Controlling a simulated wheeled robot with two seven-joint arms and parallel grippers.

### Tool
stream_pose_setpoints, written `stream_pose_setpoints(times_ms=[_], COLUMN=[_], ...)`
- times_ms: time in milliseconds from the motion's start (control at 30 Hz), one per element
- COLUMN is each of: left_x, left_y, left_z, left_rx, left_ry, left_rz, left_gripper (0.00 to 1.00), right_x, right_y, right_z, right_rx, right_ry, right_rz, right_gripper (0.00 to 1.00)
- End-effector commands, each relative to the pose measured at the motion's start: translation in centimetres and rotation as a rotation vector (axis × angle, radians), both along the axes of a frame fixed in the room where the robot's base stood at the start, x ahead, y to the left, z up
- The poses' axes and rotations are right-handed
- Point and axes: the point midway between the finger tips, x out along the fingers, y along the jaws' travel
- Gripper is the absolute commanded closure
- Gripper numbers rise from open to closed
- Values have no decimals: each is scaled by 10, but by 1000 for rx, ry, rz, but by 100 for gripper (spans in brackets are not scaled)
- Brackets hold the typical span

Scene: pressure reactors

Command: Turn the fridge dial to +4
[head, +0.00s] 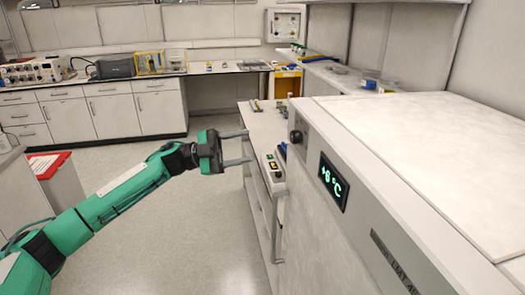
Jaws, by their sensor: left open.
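The white fridge (335,240) fills the right side of the head view. Its display (333,183) glows green and reads +6 °C. A small dark round dial (296,137) sits on the fridge's front panel, left of the display and near the top corner. Any marks around the dial are too small to read. My left gripper (248,147) is open and empty, its two fingers pointing right towards the fridge front. In the picture it is left of the dial, with a gap between them. My right gripper is not in view.
A bench (256,124) with a switch box (272,167) stands beyond the gripper, beside the fridge. A long counter (112,79) with instruments runs along the back wall. A red-edged sign (48,166) is at the left. The floor (190,235) in the middle is clear.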

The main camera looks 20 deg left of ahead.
Motion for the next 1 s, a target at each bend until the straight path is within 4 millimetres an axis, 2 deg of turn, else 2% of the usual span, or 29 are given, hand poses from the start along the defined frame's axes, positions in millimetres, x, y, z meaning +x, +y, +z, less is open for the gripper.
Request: stream_pose_setpoints(times_ms=[100, 233, 800, 900, 967, 1000], left_x=[-5, -7, -7, 3, 16, 27], left_y=[17, 25, 27, 29, 33, 37], left_z=[-7, -7, -8, -22, -42, -61], left_rx=[1, 1, -2, -25, -55, -78], left_ry=[0, 0, 0, 20, 48, 73], left_rz=[2, 1, 3, 37, 87, 134], left_gripper=[48, 48, 48, 48, 48, 48], right_x=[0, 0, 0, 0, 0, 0], right_y=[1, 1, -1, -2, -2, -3], right_z=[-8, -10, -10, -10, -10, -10], right_rx=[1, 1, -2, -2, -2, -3], right_ry=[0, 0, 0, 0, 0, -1], right_rz=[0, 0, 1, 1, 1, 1], right_gripper=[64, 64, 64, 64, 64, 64])
